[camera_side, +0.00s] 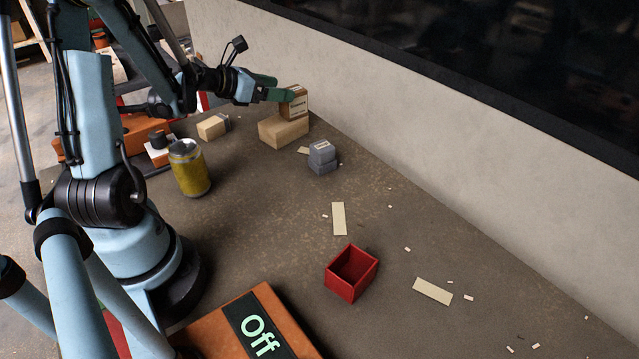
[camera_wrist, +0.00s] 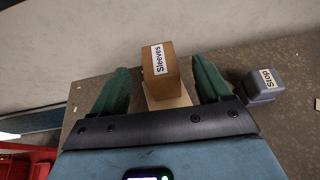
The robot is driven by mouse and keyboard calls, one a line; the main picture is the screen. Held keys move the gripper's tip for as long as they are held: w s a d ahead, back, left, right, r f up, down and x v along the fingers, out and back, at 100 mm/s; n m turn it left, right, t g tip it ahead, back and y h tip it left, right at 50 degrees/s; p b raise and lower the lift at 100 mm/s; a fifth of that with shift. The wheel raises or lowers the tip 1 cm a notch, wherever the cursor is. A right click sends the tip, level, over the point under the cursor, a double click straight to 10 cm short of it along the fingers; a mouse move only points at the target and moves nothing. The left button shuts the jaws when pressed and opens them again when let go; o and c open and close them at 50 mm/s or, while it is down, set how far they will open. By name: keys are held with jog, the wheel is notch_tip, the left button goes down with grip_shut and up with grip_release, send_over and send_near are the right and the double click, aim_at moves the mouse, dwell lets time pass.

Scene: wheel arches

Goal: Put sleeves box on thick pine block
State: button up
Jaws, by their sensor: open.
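The sleeves box (camera_side: 295,104) is a small brown carton with a white label; its label reads "Sleeves" in the wrist view (camera_wrist: 165,75). It sits on top of the thick pine block (camera_side: 283,132), a pale wooden block near the wall, partly visible under the box in the wrist view (camera_wrist: 170,102). My gripper (camera_side: 282,91) is at the box's height, with green fingers. In the wrist view my gripper (camera_wrist: 162,66) is open, one finger on each side of the box, with gaps visible between fingers and box.
A smaller pale block (camera_side: 211,127) and a yellow can (camera_side: 190,170) are to the left. A red open box (camera_side: 351,273) and an orange case marked "Off" (camera_side: 225,330) are nearer. The pale wall (camera_side: 400,110) runs behind.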

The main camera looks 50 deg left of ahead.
jog(key=v, duration=0.4)
jog(key=s+d+m+g, duration=0.3)
jog(key=d+m, duration=0.9)
jog(key=m, duration=0.5)
jog(key=s+d+r+m+g+y, duration=0.1)
jog(key=s+d+m+g, duration=0.1)
jog(key=d+m, duration=1.1)
jog(key=m+g, duration=0.1)
jog(key=m, duration=0.4)
jog(key=shift+s+r, duration=0.3)
jog(key=shift+s, duration=0.05)
